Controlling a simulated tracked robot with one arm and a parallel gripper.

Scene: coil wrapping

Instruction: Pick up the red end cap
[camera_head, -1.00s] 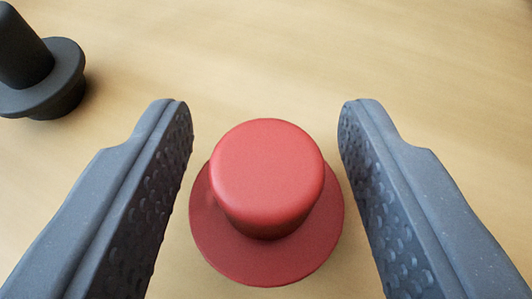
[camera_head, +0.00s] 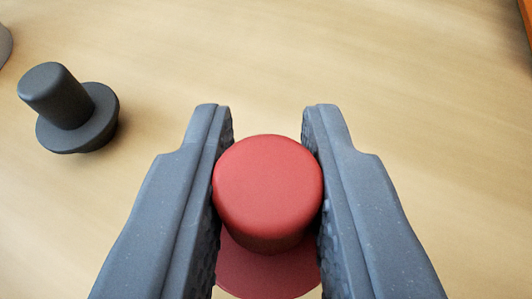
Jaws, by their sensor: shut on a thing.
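The red end cap (camera_head: 268,190) is a rounded knob on a wider round flange, at the lower middle of the view. My gripper (camera_head: 267,125) is shut on its knob, with one grey finger against the left side and one against the right. The flange shows below the knob, partly hidden by the fingers and cut off by the bottom edge. The cap appears raised off the wooden surface, though its underside is hidden.
A dark grey end cap (camera_head: 70,110) of similar shape rests on the wooden table (camera_head: 400,90) at the left. Part of another grey thing (camera_head: 4,44) shows at the left edge. An orange-brown edge (camera_head: 527,20) shows at the top right. The table between is bare.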

